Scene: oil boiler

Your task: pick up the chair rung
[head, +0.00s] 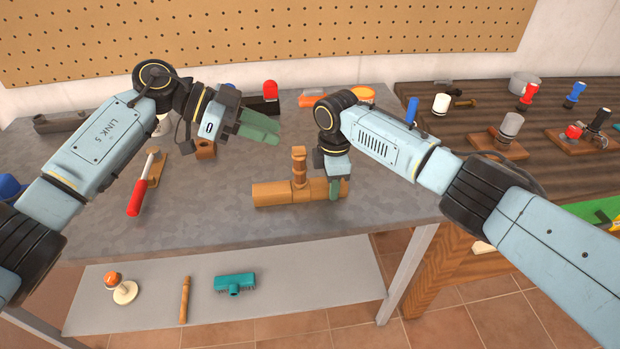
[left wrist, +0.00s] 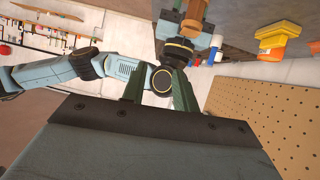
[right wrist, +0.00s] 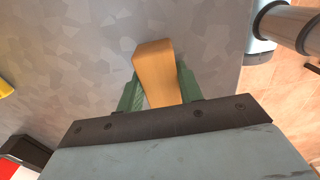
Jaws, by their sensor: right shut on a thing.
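A turned wooden piece (head: 299,166), which looks like the chair rung, stands upright at the middle of a lying wooden block (head: 270,194) on the grey table. It shows partly at the top of the left wrist view (left wrist: 195,12). My right gripper (head: 335,188) points down and is shut on the block's right end, which shows between its fingers in the right wrist view (right wrist: 156,75). My left gripper (head: 262,128) is open and empty, behind and left of the upright piece, apart from it.
A red-handled tool (head: 139,195) and a small holed wooden block (head: 205,149) are at left on the grey table (head: 215,215). The lower shelf holds a slim wooden rod (head: 184,300) and a teal brush head (head: 234,283). A pegboard (head: 260,40) stands behind.

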